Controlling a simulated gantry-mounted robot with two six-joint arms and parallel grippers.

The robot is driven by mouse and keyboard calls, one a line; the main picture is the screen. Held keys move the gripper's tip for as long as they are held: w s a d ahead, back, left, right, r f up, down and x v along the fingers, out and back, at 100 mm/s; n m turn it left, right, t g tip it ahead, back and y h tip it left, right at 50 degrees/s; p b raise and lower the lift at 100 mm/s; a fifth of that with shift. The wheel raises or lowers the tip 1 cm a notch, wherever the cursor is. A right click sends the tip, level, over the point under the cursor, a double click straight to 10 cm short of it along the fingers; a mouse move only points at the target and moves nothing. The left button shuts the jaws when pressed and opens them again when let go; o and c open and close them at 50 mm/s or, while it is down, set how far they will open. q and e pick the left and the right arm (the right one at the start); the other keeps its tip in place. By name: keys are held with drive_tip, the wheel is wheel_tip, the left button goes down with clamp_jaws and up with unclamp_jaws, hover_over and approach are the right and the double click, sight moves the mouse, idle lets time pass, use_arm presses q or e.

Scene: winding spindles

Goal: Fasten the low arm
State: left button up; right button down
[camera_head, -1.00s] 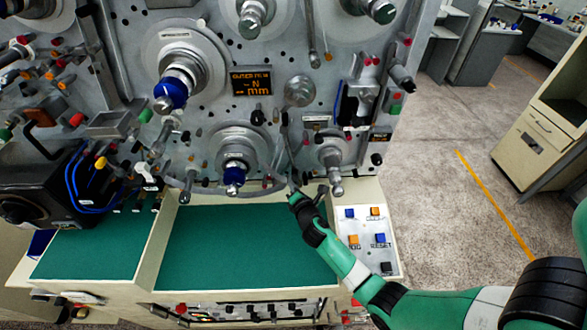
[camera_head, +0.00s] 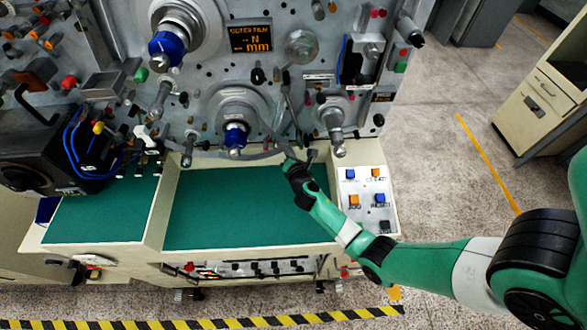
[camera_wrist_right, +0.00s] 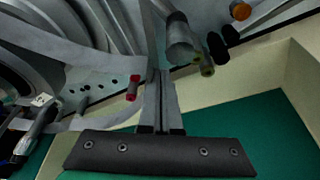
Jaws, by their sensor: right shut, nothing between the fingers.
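The low part of the winding machine has a spindle with a blue hub (camera_head: 235,136). A thin grey arm (camera_head: 286,95) slants down to the right of this hub. I cannot tell for sure whether it is the low arm, or whether it is fastened. My right gripper (camera_head: 289,160) is at the lower end of this arm, just above the green tray. Its shut fingers also show in the right wrist view (camera_wrist_right: 159,85), with nothing visible held between them. A grey bar (camera_wrist_right: 150,32) stands just beyond the fingertips there; contact is unclear. My left gripper is out of view.
A second spindle (camera_head: 335,122) stands close to the right of the gripper. A button panel (camera_head: 352,188) lies below it. The green tray (camera_head: 225,215) is bare. In the wrist view, a red-ended pin (camera_wrist_right: 133,88) and a grey cylinder (camera_wrist_right: 181,42) are close to the fingers.

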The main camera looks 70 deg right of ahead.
use_arm(q)
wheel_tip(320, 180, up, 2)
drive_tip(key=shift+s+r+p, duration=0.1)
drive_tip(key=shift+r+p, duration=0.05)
drive_tip(key=shift+p, duration=0.55)
use_arm(e)
drive_tip(key=v, duration=1)
drive_tip(key=shift+s+d+f, duration=0.2)
drive_tip(key=shift+s+f, duration=0.1)
drive_tip(key=shift+f, duration=0.05)
